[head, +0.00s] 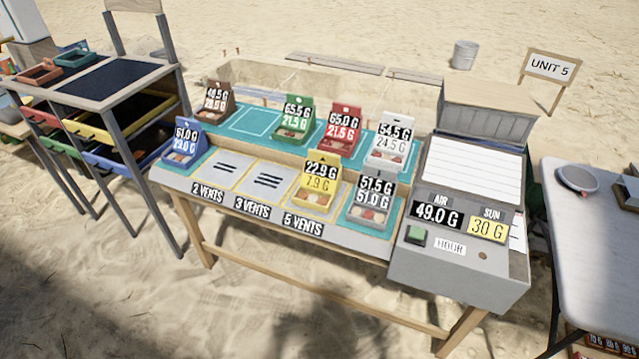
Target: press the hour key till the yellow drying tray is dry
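The hour key is a green square button (415,235) on the grey console at the bench's right end, beside a label reading HOUR (450,246). Nothing touches it. The yellow drying tray (318,199) stands on the front row of the bench, above the 5 VENTS label (303,223). Its card reads 22.9 G over 7.9 G (321,176). The console displays read AIR 49.0 G (437,214) and SUN 30 G (487,229). Neither of my grippers is in view.
Blue (183,153), brown (214,108), green (294,127), red (340,138), white (390,153) and grey (371,207) trays share the bench. A drawer rack (108,88) stands left, a white table (598,235) right. Open sand lies in front.

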